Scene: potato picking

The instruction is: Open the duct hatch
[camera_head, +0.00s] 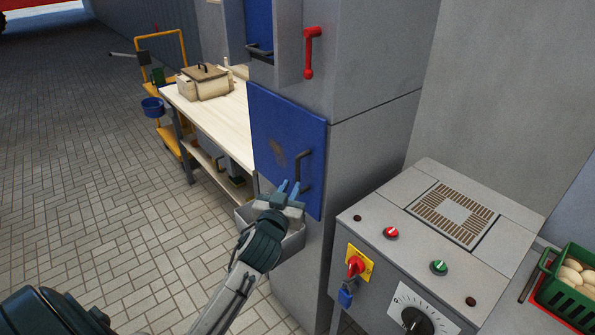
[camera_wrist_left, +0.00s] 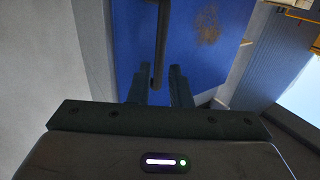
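The duct hatch (camera_head: 268,115) is a blue panel on the grey duct, with a brown worn patch. It looks flat against the duct front. Its dark bar handle (camera_head: 304,168) stands upright near the panel's right edge. My left gripper (camera_head: 289,187) is at the lower end of the handle, with its fingers apart. In the left wrist view the handle (camera_wrist_left: 161,40) runs down to between or just beyond the open fingertips (camera_wrist_left: 158,86); contact cannot be made out. My right gripper is not in view.
A grey control cabinet (camera_head: 370,215) with knobs and buttons stands right of the duct. A red lever (camera_head: 309,55) is above the hatch. A wooden-topped table (camera_head: 225,120) with a box stands behind left, beside a yellow cart (camera_head: 183,75). Open brick floor (camera_head: 90,150) lies to the left.

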